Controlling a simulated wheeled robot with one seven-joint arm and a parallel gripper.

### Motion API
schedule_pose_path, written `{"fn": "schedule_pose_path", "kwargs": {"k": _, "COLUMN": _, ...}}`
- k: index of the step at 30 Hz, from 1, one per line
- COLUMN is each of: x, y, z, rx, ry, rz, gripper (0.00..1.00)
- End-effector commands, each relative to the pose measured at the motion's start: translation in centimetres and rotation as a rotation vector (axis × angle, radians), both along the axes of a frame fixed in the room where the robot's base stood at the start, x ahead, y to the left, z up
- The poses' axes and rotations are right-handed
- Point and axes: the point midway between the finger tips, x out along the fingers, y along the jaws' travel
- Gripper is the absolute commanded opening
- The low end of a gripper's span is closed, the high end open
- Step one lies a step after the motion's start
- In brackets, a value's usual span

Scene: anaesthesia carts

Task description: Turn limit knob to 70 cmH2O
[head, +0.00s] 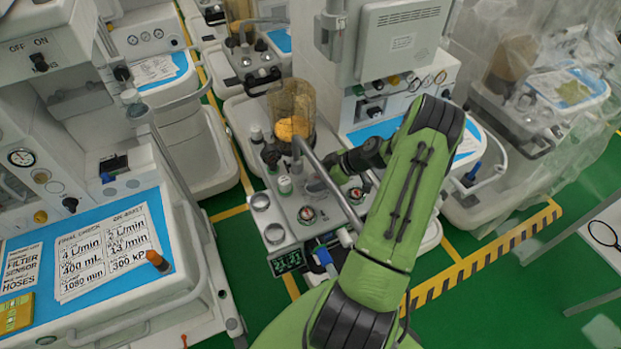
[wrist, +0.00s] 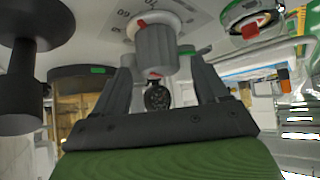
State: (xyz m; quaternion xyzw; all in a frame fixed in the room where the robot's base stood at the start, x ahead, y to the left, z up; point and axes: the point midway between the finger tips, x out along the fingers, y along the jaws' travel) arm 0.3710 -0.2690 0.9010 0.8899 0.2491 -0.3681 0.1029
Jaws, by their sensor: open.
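The limit knob (wrist: 157,50) is a pale grey ribbed knob with a red pointer, seen in the wrist view on a light panel with printed scale numbers. The pointer lies at the upper left of the knob, near the numbers, which are partly cut off and hard to read. My gripper (wrist: 162,62) is open, with one dark finger on each side of the knob and small gaps showing. In the head view my gripper (head: 334,164) is over the middle cart's top panel, partly hidden by my arm, and the knob cannot be made out clearly.
In the head view an amber canister (head: 291,108) stands behind my gripper. Carts crowd both sides; green floor shows at lower right.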

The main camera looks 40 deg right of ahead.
Motion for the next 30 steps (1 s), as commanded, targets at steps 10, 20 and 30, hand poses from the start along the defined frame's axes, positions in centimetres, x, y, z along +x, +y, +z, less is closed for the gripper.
{"fn": "schedule_pose_path", "kwargs": {"k": 10, "x": 2.1, "y": 1.3, "z": -2.4, "rx": -0.001, "ry": 0.001, "rz": 0.000, "gripper": 0.74}}
{"fn": "schedule_pose_path", "kwargs": {"k": 20, "x": 2.0, "y": 1.2, "z": -2.3, "rx": -0.001, "ry": 0.001, "rz": 0.000, "gripper": 0.46}}
{"fn": "schedule_pose_path", "kwargs": {"k": 30, "x": 2.1, "y": 1.2, "z": -2.6, "rx": -0.002, "ry": 0.000, "rz": -0.065, "gripper": 0.22}}
